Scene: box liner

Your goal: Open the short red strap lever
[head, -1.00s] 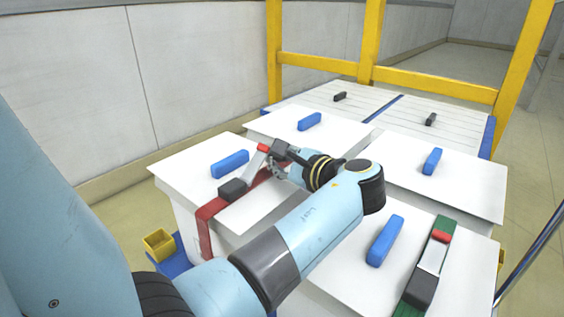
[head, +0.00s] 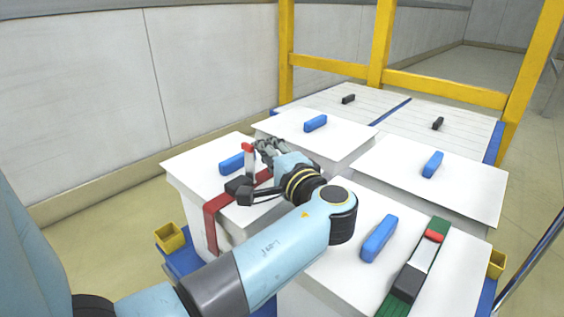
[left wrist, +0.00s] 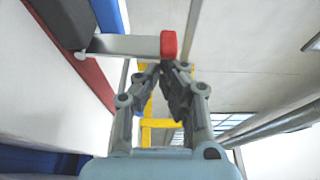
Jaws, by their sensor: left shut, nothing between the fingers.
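The red strap (head: 212,222) runs over the near left white box and down its front side. Its black buckle (head: 235,184) sits on top of the box, partly hidden by a dark part of my left wrist. The buckle's lever (head: 248,160), silver with a red tip, stands about upright. In the left wrist view the lever (left wrist: 130,46) reaches from the buckle (left wrist: 62,22) to its red tip (left wrist: 168,45), just beyond my fingertips. My left gripper (head: 265,150) is shut and empty, close beside the lever's right side; I cannot tell if they touch. My right gripper is out of view.
A green strap (head: 395,300) with a red-tipped lever (head: 424,252) lying flat is on the near right box. Blue handles (head: 379,238) sit on the boxes. A yellow frame (head: 380,50) stands behind, and a yellow bin (head: 169,237) is at the left.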

